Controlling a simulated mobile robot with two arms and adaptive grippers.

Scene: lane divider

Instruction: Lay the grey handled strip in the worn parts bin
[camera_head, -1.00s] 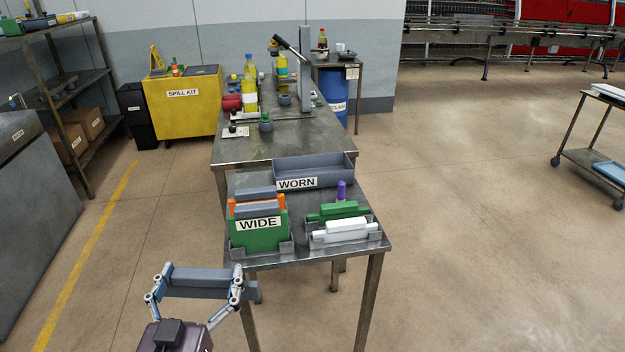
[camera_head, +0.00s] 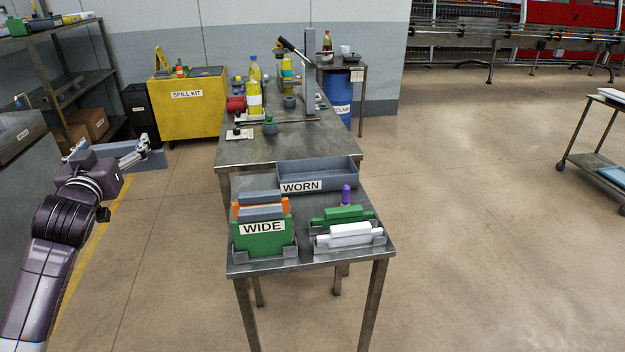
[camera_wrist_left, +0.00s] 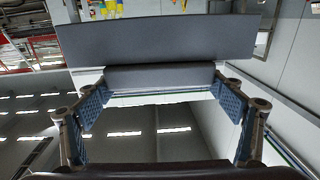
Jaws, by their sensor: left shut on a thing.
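My left gripper (camera_head: 140,156) is out at the left, over the floor and well apart from the table. It is shut on the grey handled strip (camera_head: 152,160), which shows only partly in the head view. In the left wrist view the grey handled strip (camera_wrist_left: 160,38) spans the top, with its handle (camera_wrist_left: 160,76) between the two fingers (camera_wrist_left: 160,112). The worn parts bin (camera_head: 343,177) is a grey open tray labelled WORN at the back of the near table. Its visible inside looks empty. My right gripper is not in view.
The near table (camera_head: 310,258) bears a green WIDE holder (camera_head: 264,240) with grey and orange strips, and a rack with green (camera_head: 340,215) and white (camera_head: 350,235) handled pieces. A purple object (camera_head: 346,193) stands behind them. A yellow spill kit box (camera_head: 187,112) stands beyond my gripper.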

